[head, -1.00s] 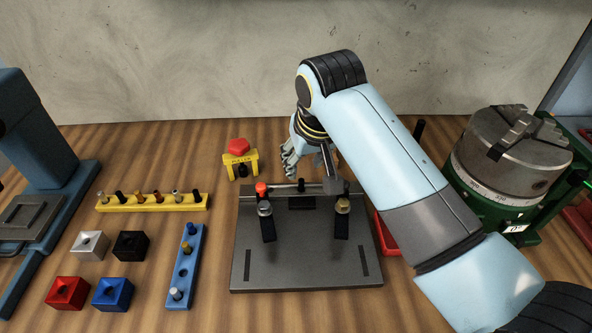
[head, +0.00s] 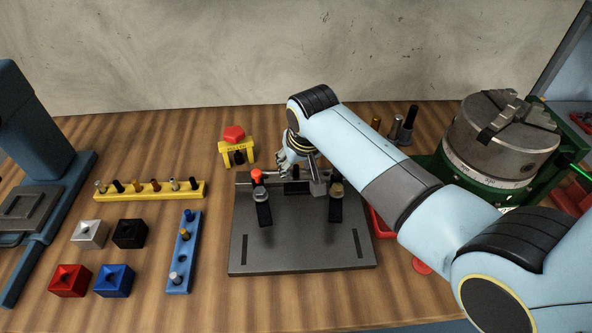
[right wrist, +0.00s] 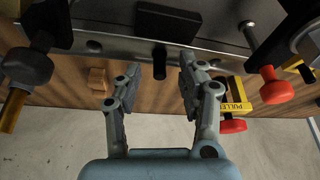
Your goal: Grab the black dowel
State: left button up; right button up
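A short black dowel (right wrist: 160,62) shows in the right wrist view, at the back edge of the grey fixture plate (head: 300,245). My right gripper (right wrist: 152,88) is open, its two fingers apart with the dowel's near end between or just beyond their tips. I see no contact. In the head view my right gripper (head: 284,160) is behind the fixture's back edge, and the forearm and wrist hide part of that area. Other black pegs stand in the yellow rack (head: 150,196) and at the back right (head: 410,117). My left gripper is not in view.
A yellow puller (head: 236,152) with a red knob stands just left of my right gripper. Clamps (head: 262,210) rise from the fixture. A blue rack (head: 180,262) and several coloured blocks (head: 130,234) lie left. A large chuck (head: 495,140) stands right.

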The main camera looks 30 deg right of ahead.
grip_shut()
jog(key=shift+r, duration=0.1)
